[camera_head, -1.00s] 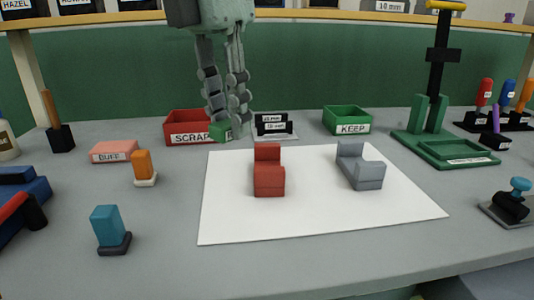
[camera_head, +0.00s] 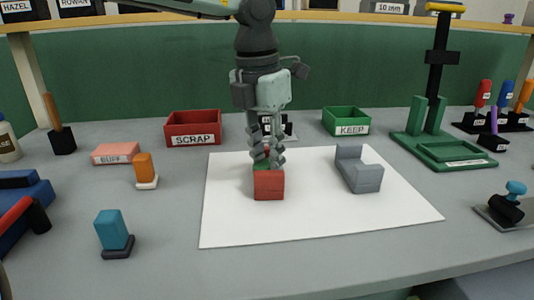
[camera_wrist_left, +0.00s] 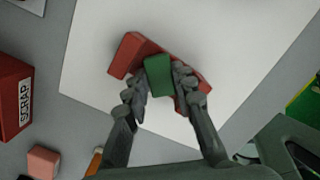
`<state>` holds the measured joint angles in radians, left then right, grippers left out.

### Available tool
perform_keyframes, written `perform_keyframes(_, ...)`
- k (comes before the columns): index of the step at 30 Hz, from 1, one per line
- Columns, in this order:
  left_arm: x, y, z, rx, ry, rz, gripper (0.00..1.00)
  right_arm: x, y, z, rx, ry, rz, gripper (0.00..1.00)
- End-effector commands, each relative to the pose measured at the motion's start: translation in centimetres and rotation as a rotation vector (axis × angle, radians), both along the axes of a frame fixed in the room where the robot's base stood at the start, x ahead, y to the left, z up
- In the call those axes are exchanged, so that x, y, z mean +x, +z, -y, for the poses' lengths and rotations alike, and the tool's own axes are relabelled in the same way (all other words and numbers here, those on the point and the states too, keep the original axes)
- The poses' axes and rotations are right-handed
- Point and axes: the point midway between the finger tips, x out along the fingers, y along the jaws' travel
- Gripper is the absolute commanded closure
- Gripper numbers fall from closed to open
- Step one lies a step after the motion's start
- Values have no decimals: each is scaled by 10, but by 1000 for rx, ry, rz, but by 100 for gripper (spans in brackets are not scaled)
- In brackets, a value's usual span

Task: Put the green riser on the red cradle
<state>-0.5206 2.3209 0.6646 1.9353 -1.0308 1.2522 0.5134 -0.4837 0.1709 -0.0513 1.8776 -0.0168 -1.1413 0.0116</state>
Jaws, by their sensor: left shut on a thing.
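The red cradle (camera_head: 269,186) stands on the white sheet, left of its middle, and also shows in the left wrist view (camera_wrist_left: 131,52). The green riser (camera_wrist_left: 158,75) is between the fingertips of my left gripper (camera_wrist_left: 160,86), which is shut on it. In the head view the riser (camera_head: 261,166) shows only as a green sliver at the cradle's top, mostly hidden by the fingers. From above, the riser overlaps the cradle; I cannot tell whether it touches it. My right gripper is not in view.
The grey cradle (camera_head: 359,170) stands to the right on the white sheet (camera_head: 320,225). The red SCRAP bin (camera_head: 193,128) and green KEEP bin (camera_head: 346,121) are behind. A teal stamp (camera_head: 113,232) and an orange one (camera_head: 146,170) stand left. The sheet's front is clear.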

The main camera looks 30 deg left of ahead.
Motion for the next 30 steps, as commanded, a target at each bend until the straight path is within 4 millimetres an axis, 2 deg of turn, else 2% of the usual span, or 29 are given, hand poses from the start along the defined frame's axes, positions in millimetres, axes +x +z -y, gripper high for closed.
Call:
perform_keyframes(7,0,-1,0,0,0,1,95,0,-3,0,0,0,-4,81)
perform_keyframes(14,0,-3,0,0,0,1,95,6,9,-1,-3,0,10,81)
perform_keyframes(15,0,-3,0,0,0,1,73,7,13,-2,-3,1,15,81)
perform_keyframes(17,0,-2,0,0,0,1,66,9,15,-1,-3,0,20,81)
perform_keyframes(28,0,1,0,0,0,1,66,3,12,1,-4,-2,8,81)
perform_keyframes(30,0,5,0,0,0,2,66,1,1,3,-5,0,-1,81)
